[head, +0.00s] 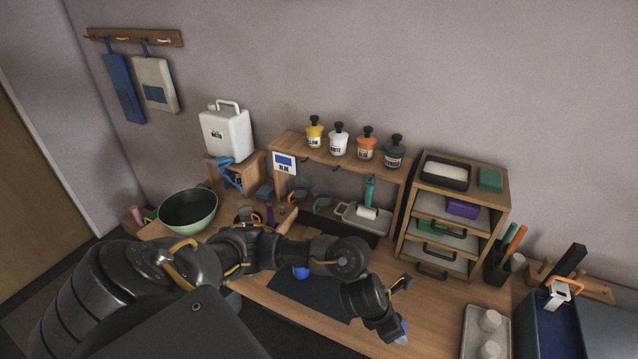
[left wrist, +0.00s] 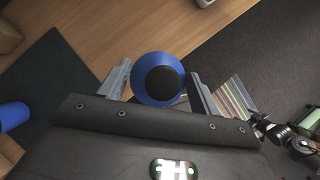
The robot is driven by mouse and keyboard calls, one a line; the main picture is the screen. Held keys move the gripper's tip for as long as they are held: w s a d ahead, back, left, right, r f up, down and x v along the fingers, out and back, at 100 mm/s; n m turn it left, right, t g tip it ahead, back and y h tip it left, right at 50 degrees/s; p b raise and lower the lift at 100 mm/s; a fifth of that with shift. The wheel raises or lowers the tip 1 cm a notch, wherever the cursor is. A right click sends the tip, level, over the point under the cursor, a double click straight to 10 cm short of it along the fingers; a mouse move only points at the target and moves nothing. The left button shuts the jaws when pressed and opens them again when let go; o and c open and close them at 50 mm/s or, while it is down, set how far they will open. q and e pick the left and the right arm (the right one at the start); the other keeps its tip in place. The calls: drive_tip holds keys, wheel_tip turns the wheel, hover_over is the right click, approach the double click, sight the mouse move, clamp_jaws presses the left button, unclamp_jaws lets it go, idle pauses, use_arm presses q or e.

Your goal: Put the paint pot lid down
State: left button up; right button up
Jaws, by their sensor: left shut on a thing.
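The blue paint pot lid (left wrist: 158,79) with a round black knob sits between the two fingers of my left gripper (left wrist: 160,88), which is shut on it. In the head view, a bit of blue (head: 404,327) shows beside my left gripper, whose fingers are mostly hidden by the wrist. A blue pot (head: 301,273) stands on the dark mat (head: 312,296), partly behind my arm; a blue thing at the left edge of the left wrist view (left wrist: 14,116) looks like the same pot. My right gripper is not in view.
The lid appears near the table's front edge, with dark floor (left wrist: 255,45) beyond. Bare wood (head: 425,310) lies right of the mat. A tray with white cups (head: 488,325) stands at right. A shelf with several lidded pots (head: 340,141) and a drawer unit (head: 450,220) stand behind.

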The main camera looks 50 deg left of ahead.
use_arm(q)
drive_tip(key=s+a+f+n+y+p, duration=0.1)
drive_tip(key=s+a+n+y, duration=0.2)
drive_tip(key=a+n, duration=0.25)
drive_tip(key=s+a+f+n+y+p, duration=0.1)
drive_tip(key=s+a+n+y+p, duration=0.1)
drive_tip(key=a+n, duration=0.35)
drive_tip(key=m+b, duration=0.1)
drive_tip(key=b, duration=1)
approach(338, 289)
drive_tip(key=shift+w+a+f, duration=0.2)
drive_tip(key=shift+w+f, duration=0.25)
drive_tip(key=shift+w, duration=0.35)
drive_tip(key=shift+w+a+f, duration=0.15)
drive_tip(key=shift+w+f, duration=0.05)
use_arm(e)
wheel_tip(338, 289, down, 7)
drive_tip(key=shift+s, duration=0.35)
use_arm(q)
drive_tip(key=f, duration=0.1)
drive_tip(key=f+b, duration=0.1)
drive_tip(key=f, duration=0.1)
drive_tip(key=shift+w+a+f, duration=0.1)
drive_tip(key=shift+w+a, duration=0.1)
drive_tip(key=shift+a, duration=0.1)
drive_tip(key=shift+f+b, duration=0.3)
drive_tip(key=shift+f, duration=0.05)
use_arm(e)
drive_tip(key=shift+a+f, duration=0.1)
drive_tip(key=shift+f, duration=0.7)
